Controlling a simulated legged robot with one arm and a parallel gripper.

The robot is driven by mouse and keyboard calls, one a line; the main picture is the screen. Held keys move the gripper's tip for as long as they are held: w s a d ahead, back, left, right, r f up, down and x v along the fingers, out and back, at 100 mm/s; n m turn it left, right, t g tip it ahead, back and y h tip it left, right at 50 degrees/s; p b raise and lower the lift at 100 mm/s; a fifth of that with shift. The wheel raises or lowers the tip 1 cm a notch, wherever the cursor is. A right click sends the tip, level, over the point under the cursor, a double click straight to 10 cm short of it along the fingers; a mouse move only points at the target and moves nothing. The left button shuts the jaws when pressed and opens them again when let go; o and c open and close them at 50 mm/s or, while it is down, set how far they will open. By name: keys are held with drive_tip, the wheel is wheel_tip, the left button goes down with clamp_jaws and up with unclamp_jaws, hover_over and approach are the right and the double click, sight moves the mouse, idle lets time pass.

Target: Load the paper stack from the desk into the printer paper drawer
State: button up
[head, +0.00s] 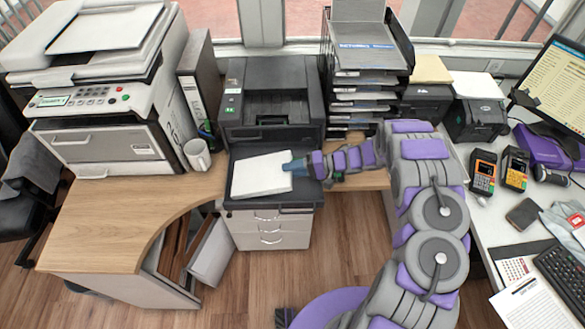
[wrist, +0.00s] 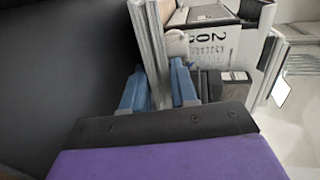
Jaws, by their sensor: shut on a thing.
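The white paper stack (head: 261,175) is held flat over the dark top (head: 237,204) of a small drawer cabinet, in front of the black printer (head: 268,72). My gripper (head: 294,167) is shut on its right edge. In the wrist view the stack (wrist: 152,45) shows edge-on between my blue fingertips (wrist: 156,88). I cannot tell whether the stack touches the surface below. A paper drawer is not clearly distinguishable on the black printer's front.
A large white copier (head: 95,90) and a white mug (head: 197,154) stand left on the wooden desk (head: 110,210). Stacked trays (head: 365,75) stand behind my arm. Card terminals (head: 483,172) and a keyboard (head: 560,272) lie on the right counter.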

drive_tip(key=o, duration=1.1)
drive_tip(key=shift+d, duration=0.15)
drive_tip(key=shift+r+b+v, duration=0.15)
drive_tip(key=shift+b+v, duration=0.2)
drive_tip(key=shift+v, duration=1.35)
drive_tip(key=shift+r+b+v, duration=0.15)
drive_tip(key=shift+b+v, duration=0.2)
drive_tip(key=shift+v, duration=1.3)
drive_tip(key=d+r+p, duration=0.1)
drive_tip(key=d+r, duration=0.1)
drive_tip(key=d+r+p, duration=0.1)
drive_tip(key=r, duration=0.2)
drive_tip(key=d+r+p, duration=0.1)
drive_tip(key=d+r, duration=0.1)
drive_tip(key=shift+s+d+r, duration=0.1)
drive_tip(key=shift+d+r, duration=0.25)
